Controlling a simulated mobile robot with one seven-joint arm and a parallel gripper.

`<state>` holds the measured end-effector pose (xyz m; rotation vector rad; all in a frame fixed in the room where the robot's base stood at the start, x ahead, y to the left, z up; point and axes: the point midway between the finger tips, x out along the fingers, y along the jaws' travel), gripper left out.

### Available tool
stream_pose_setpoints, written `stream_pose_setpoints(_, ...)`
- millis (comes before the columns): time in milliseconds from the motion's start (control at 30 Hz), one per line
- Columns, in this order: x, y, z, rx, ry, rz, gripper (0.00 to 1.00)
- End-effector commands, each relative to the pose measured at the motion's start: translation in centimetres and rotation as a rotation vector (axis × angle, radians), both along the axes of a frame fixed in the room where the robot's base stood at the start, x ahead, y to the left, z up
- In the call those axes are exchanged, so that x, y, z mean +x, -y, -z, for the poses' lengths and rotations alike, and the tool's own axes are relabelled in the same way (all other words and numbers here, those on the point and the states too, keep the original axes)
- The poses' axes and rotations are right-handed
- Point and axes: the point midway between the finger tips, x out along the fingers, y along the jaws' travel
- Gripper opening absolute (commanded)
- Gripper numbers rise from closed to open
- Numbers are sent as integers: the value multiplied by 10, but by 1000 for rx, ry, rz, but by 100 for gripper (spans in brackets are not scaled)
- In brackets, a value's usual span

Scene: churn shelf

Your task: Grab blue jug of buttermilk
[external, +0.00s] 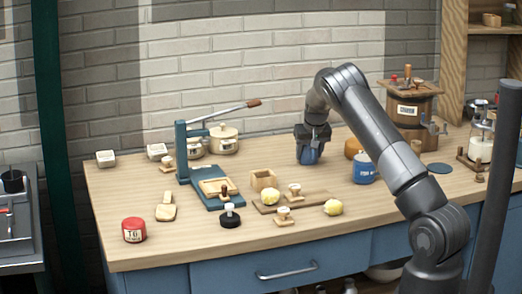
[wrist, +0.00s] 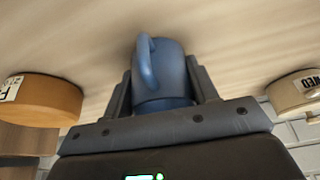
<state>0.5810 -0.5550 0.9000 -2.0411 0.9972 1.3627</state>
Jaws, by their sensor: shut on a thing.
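A blue jug (external: 309,155) is under my gripper (external: 312,141) toward the back of the table. The wrist view shows the blue jug (wrist: 172,72) with its loop handle on the left. My gripper (wrist: 163,90) is shut on it, one finger on each side of the body. Its label, if any, is hidden. I cannot tell whether its base touches the table. A second blue container (external: 364,168) with white lettering and a pale top stands to its right; the lettering is too small to read.
An orange-brown round tub (external: 353,147) stands close to the right of my gripper. White lidded pots (external: 223,140) and a lever press (external: 183,150) stand to the left. A wooden churn (external: 410,112) is at the back right. Small wooden stamps and butter lumps (external: 333,207) lie in front.

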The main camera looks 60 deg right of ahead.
Motion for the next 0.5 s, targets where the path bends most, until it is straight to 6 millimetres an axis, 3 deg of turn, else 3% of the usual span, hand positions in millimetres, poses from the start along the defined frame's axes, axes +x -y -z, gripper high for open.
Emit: stream_pose_setpoints(500, 0, 0, -20, -2, 1, 0, 23)
